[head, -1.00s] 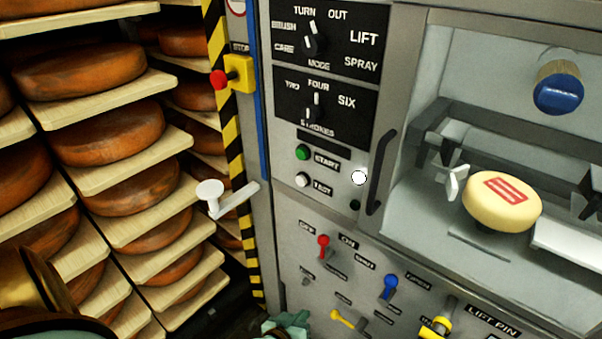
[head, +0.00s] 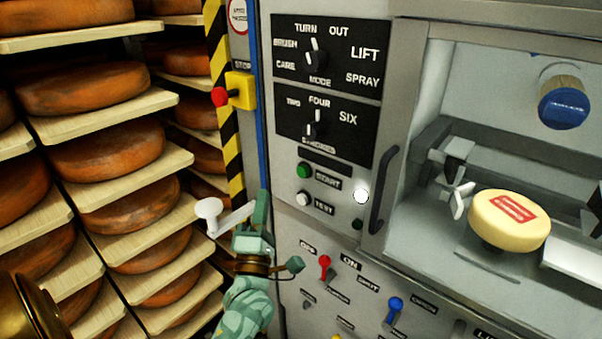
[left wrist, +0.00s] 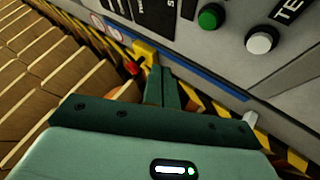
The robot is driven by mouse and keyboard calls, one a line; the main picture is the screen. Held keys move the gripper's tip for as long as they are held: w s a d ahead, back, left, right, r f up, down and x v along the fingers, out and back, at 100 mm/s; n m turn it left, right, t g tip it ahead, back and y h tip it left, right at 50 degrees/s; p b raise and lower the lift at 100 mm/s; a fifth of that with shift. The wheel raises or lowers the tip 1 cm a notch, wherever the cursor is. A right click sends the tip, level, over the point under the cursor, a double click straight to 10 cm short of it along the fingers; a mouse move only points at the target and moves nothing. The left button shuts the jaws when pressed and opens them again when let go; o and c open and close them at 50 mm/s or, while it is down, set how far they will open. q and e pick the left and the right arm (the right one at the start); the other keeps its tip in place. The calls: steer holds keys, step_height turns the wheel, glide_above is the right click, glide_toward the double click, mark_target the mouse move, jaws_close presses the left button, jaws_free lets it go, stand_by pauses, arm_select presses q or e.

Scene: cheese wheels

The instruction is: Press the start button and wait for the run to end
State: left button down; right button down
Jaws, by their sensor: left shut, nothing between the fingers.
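The green start button (head: 304,170) sits on the grey machine panel, left of its START label. It also shows in the left wrist view (left wrist: 210,16). My left gripper (head: 264,202) is shut and empty, fingers upward, below and left of the button and apart from it. In the left wrist view its closed fingers (left wrist: 162,88) point toward the panel, also apart from the button. A white test button (head: 304,199) lies just below start. A white lamp (head: 361,196) is bright; a small dark green one (head: 357,224) looks unlit. My right gripper is not in view.
A red stop button (head: 220,97) on a yellow box and a white crank handle (head: 210,208) stand close to my left gripper. Cheese shelves (head: 125,180) fill the left. A pale cheese (head: 509,219) sits inside the machine, right of a dark door handle (head: 384,190).

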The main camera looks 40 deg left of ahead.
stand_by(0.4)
arm_select(q)
steer(key=b, duration=0.3)
glide_toward(302, 171)
steer(key=w+a+r, duration=0.3)
steer(key=a+r, duration=0.1)
steer(key=shift+w, duration=0.15)
stand_by(1.8)
steer(key=shift+w, duration=0.3)
